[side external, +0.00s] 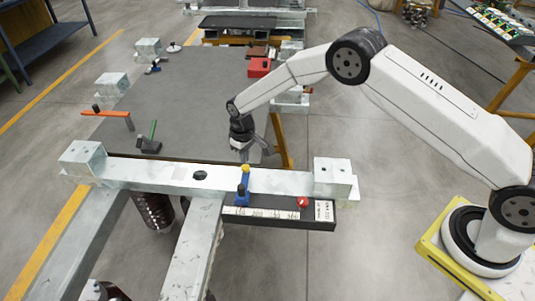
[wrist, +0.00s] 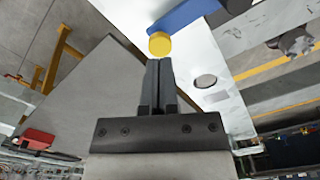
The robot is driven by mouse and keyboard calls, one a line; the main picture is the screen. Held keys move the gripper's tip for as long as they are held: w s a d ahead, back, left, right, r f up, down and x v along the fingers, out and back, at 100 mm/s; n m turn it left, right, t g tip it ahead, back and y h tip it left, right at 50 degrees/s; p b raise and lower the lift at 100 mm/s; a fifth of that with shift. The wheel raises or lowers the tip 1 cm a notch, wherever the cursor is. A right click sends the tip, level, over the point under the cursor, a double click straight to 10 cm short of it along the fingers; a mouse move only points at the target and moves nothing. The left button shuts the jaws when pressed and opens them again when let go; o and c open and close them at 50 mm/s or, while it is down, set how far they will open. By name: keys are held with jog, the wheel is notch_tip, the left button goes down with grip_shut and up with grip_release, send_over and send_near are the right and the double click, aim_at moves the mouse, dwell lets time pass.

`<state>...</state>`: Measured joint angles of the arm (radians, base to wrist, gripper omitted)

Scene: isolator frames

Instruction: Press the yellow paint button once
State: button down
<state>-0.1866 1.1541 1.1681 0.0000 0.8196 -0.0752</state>
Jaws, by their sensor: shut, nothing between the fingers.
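The yellow button (side external: 246,168) stands on top of a blue post (side external: 242,190) at the near edge of the white beam. My gripper (side external: 245,155) is just above and behind it in the side view, with its fingers pointing down. In the wrist view the round yellow button (wrist: 159,44) sits right beyond the closed fingertips (wrist: 158,62). The fingers are together and hold nothing. I cannot tell whether the tips touch the button. The blue post (wrist: 185,17) runs up and to the right behind the button.
A dark panel (side external: 265,213) with a white label strip and a red knob (side external: 303,202) runs along the white beam (side external: 150,172). A grey plate (side external: 190,90) lies behind the beam.

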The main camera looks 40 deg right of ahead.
aim_at(246, 167)
jog(key=shift+f, duration=1.5)
dwell(1.0)
jog(key=shift+r, duration=0.1)
dwell(0.3)
jog(key=shift+r, duration=2.6)
